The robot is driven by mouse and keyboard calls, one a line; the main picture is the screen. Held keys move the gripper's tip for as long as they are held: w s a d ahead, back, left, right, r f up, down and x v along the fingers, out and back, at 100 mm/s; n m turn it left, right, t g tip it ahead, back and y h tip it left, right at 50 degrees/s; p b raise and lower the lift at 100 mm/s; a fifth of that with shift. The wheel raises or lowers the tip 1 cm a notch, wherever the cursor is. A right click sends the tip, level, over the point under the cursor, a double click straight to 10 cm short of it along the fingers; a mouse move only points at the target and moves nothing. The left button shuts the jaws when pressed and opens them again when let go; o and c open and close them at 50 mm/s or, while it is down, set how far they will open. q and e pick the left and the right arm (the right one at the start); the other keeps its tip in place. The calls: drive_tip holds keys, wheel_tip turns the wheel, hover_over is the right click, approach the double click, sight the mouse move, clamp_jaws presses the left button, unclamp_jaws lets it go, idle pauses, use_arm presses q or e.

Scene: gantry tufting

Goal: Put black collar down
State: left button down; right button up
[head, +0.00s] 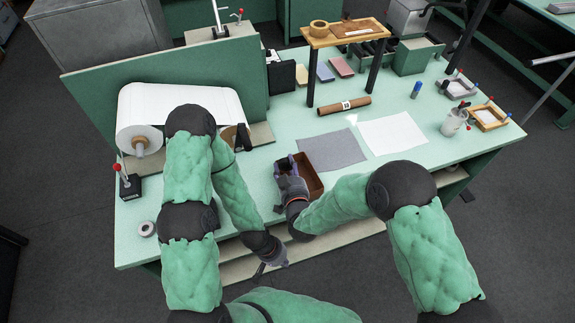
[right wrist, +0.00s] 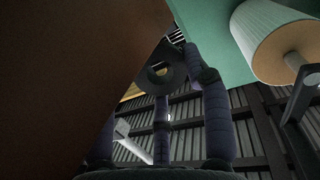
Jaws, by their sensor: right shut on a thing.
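The black collar (right wrist: 152,82) shows in the right wrist view as a dark ring between the purple-grey fingers of my right gripper (right wrist: 165,75). My right gripper is shut on it. In the head view my right gripper (head: 286,172) is at the left side of a brown open box (head: 312,178) on the table, and the collar cannot be made out there. A brown surface fills the left of the right wrist view, very close to the fingers. My left gripper (head: 272,256) hangs low at the table's front edge, away from the box; its finger opening is unclear.
A grey mat (head: 333,150) and a white sheet (head: 392,133) lie behind the box. A brown tube (head: 344,106) lies near a small wooden stand (head: 345,32). A large white roll (head: 185,105) stands at the left by a green panel (head: 170,75). The table's right front is fairly clear.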

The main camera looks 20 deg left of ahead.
drive_tip(key=shift+w+f, duration=0.2)
drive_tip(key=shift+f, duration=0.15)
drive_tip(key=shift+f+b, duration=0.15)
drive_tip(key=shift+b, duration=0.3)
drive_tip(key=shift+s+f, duration=0.1)
